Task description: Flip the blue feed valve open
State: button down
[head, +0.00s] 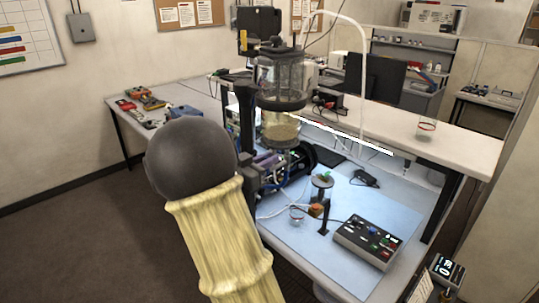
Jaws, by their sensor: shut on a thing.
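A sealed clear cylinder (282,80) with dark end rings stands upright in a black frame at the bench's left side. A second clear section with tan material (281,128) sits below it. Bluish tubing and small fittings show low beside the frame, but I cannot pick out the blue feed valve or how its handle stands. A dark ball joint (190,158) and a pale yellow ribbed sleeve (222,235) of my arm fill the near left and cover part of the rig. My gripper does not show.
A grey control box (367,241) with coloured buttons lies on the light blue mat (345,278). A small glass (297,215) and a black stand (324,215) are left of it. A white hose (363,75) arches over the raised white shelf (460,138). Open floor lies left.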

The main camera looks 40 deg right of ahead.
jog(key=c, duration=1.4)
grip_release()
jog(key=shift+w, duration=0.1)
jog(key=shift+c, duration=0.2)
jog(key=s+a+b, duration=0.1)
jog(key=a+b, duration=0.5)
jog(key=a, duration=1.1)
jog(key=shift+s+a, duration=0.2)
jog(key=shift+a, duration=0.05)
